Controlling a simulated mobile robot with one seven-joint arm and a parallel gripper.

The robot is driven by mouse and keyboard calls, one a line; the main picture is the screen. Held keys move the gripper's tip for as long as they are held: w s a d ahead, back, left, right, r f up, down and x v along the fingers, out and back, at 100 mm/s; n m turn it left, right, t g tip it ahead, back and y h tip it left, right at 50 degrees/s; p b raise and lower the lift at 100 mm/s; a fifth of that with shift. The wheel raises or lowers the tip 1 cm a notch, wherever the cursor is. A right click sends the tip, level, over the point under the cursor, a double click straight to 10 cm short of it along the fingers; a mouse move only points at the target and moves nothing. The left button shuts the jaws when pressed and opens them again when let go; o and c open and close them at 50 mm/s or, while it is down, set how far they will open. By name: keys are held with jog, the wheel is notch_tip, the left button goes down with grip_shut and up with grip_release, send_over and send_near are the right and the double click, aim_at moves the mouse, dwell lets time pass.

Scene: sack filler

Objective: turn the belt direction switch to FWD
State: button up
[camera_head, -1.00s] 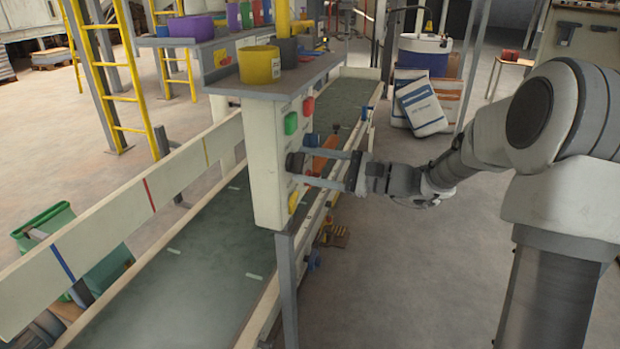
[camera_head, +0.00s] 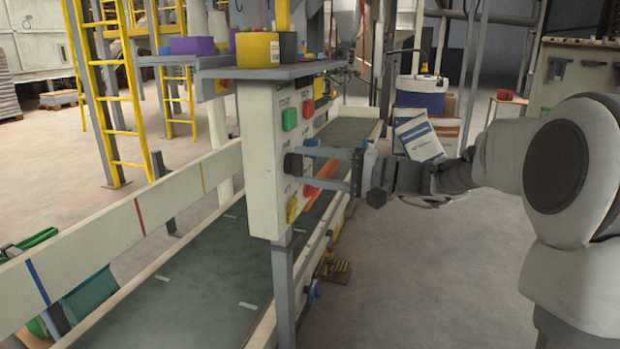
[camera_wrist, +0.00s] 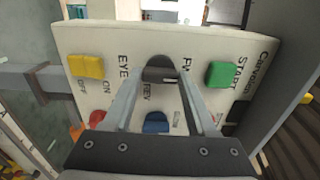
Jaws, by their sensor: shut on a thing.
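The belt direction switch is a black knob (camera_wrist: 158,72) on a pale control panel, between the lettering FW… and REV in the wrist view. It also shows in the head view (camera_head: 292,163) on the panel's right-hand face. My gripper (camera_wrist: 157,86) is shut on the knob, one finger on each side of it. In the head view my gripper (camera_head: 303,166) reaches the panel from the right. A small pale mark shows at the knob's edge, but I cannot tell which position it is set to. The FWD label is partly hidden.
On the panel (camera_head: 262,190) are a green START button (camera_wrist: 221,75), a yellow knob (camera_wrist: 86,66), a blue knob (camera_wrist: 156,122) and a red button (camera_head: 307,109). The conveyor belt (camera_head: 190,285) runs behind the panel.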

jog(key=shift+n, duration=0.3)
jog(key=o, duration=1.4)
jog(key=shift+c, duration=0.2)
jog(key=p+v, duration=0.3)
jog(key=v, duration=1.4)
jog(key=shift+d+p, duration=0.25)
jog(key=shift+p, duration=0.1)
jog(key=shift+s, duration=0.1)
